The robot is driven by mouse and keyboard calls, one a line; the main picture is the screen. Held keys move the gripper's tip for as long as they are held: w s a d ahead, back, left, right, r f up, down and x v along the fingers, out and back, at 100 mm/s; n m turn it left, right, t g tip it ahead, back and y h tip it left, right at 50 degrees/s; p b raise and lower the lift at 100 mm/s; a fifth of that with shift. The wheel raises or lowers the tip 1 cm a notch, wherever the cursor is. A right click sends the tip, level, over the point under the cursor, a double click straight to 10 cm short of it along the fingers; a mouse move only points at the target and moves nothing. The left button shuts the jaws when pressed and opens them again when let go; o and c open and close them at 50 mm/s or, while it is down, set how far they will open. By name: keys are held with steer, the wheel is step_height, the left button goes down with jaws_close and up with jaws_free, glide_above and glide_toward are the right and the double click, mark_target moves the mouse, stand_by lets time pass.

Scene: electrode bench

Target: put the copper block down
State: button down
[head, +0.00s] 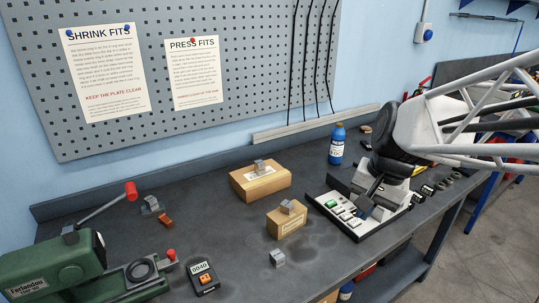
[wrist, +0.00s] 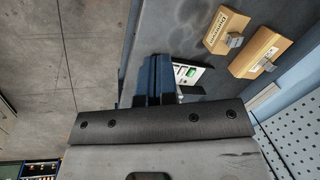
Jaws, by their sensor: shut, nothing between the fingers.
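The copper block (head: 166,220) is a small orange-brown block. It lies on the dark bench top at the left in the head view, beside a grey metal piece (head: 150,205). My gripper (head: 372,196) is far to its right, low over the white panel at the right part of the bench. Its blue fingers (wrist: 154,80) are shut with nothing between them, as the wrist view shows. The copper block is not in the wrist view.
Another grey block (head: 277,257) stands on the bench. A green press (head: 65,265), a meter (head: 203,278), a blue bottle (head: 337,146) and a button panel (head: 333,206) stand around. Bare bench (head: 225,235) lies between.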

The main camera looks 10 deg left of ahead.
mark_target(172, 222)
steer(key=w+a+f+m+g+y, duration=0.1)
steer(key=w+a+f+m+g, duration=0.1)
steer(key=w+a, duration=0.8)
steer(key=w+a+f+m+g+y, duration=0.1)
steer(key=w+a+f, duration=0.2)
steer(key=a, duration=0.8)
steer(key=w+a+f+m+g+y, duration=0.1)
steer(key=w+a+f+m+g, duration=0.1)
steer(key=a+f, duration=0.5)
steer(key=w+a+f+m+g+y, duration=0.1)
steer(key=w+a+f, duration=0.4)
steer(key=a, duration=1.2)
steer(key=shift+a+f+m+g, duration=0.15)
steer(key=shift+f+m+g, duration=0.05)
steer(key=shift+m+g, duration=0.1)
steer(key=shift+s+f, duration=0.1)
steer(key=x, duration=0.9)
steer(key=shift+a+f, duration=0.1)
steer(key=shift+f, duration=0.05)
steer(key=shift+s+a+f, duration=0.15)
steer(key=shift+s+a, duration=0.85)
steer(key=shift+a, duration=0.05)
steer(key=shift+s+a, duration=0.5)
steer(key=shift+a, duration=0.05)
